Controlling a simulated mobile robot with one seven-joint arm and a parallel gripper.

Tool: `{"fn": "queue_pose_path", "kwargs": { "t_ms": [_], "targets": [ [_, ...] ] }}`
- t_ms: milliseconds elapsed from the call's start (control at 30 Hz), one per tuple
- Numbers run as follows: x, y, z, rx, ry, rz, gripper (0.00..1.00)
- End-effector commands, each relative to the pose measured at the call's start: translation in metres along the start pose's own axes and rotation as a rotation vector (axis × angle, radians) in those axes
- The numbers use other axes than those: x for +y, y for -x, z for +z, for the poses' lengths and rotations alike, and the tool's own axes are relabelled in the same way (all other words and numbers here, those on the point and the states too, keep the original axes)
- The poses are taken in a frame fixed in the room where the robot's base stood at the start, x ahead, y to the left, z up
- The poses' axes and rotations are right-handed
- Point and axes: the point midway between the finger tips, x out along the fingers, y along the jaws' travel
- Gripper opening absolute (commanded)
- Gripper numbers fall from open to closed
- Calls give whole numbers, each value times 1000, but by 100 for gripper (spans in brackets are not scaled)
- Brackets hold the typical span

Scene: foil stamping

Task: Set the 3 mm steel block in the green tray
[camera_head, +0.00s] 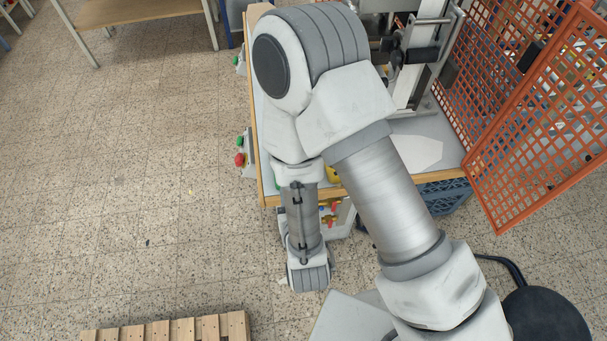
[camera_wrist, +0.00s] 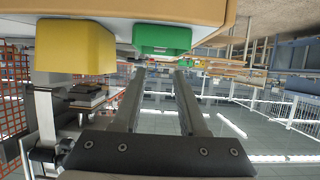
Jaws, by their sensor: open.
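My gripper (camera_wrist: 159,73) is open, and nothing shows between its two fingers in the wrist view. That view is upside down. The green tray (camera_wrist: 162,40) shows there side-on, on the table near its wooden edge, beyond the fingertips and apart from them. In the head view my arm covers the place where the tray could be, and my gripper cannot be made out. The 3 mm steel block cannot be made out in either view.
A yellow container (camera_wrist: 75,48) stands beside the green tray. The wood-edged table (camera_head: 262,150) carries a press frame (camera_head: 425,80), with orange mesh guards (camera_head: 545,120) at right. Red and green buttons (camera_head: 240,159) sit at its left side. A pallet (camera_head: 170,330) lies at bottom left. Floor at left is clear.

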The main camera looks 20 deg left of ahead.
Motion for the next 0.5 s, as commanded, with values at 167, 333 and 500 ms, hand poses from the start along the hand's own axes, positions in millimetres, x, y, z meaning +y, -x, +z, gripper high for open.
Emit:
{"fn": "queue_pose_path", "kwargs": {
  "t_ms": [167,333,500],
  "targets": [
    [0,3,0,0,1,0,42],
    [2,1,-3,-3,-6,3,42],
    [16,-13,-27,-40,-60,24,42]
  ]
}}
